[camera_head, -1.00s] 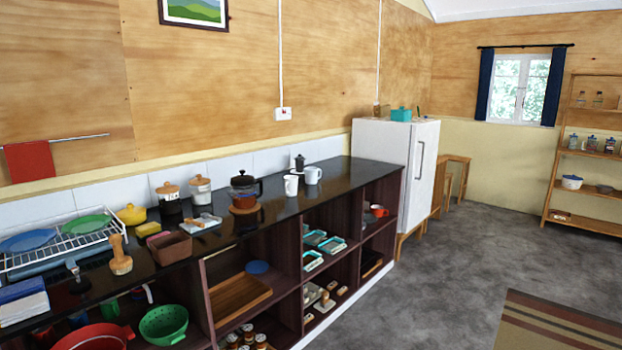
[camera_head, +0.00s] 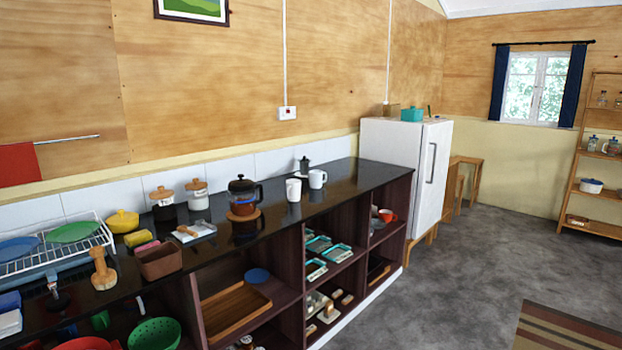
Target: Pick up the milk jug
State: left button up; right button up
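I cannot make out a thing that is clearly a milk jug. Two white handled vessels stand upright on the black counter (camera_head: 345,187): a left one (camera_head: 293,190) and a right one (camera_head: 317,179). They look like mugs, and I cannot tell whether either is the jug. A small dark pot (camera_head: 304,164) stands behind them. A glass coffee pot (camera_head: 243,193) with a black lid stands to their left on a wooden mat. Neither of my grippers is in view.
Two lidded canisters, a dark one (camera_head: 163,203) and a white one (camera_head: 197,194), stand by the wall. A brown box (camera_head: 160,261) and a dish rack (camera_head: 60,250) are further left. A white fridge (camera_head: 405,176) closes the counter's right end. Grey floor (camera_head: 450,290) is clear in front.

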aim_at(316, 181)
jog(key=i+l+u, duration=0.2)
jog(key=i+l, duration=0.3)
jog(key=i, duration=0.35)
jog(key=i+l+u, duration=0.25)
jog(key=i+l, duration=0.4)
jog(key=i, duration=0.15)
jog(key=i+l+u, duration=0.2)
jog(key=i+l, duration=0.5)
jog(key=i+l+u, duration=0.2)
jog(key=i+l, duration=0.5)
jog(key=l, duration=0.3)
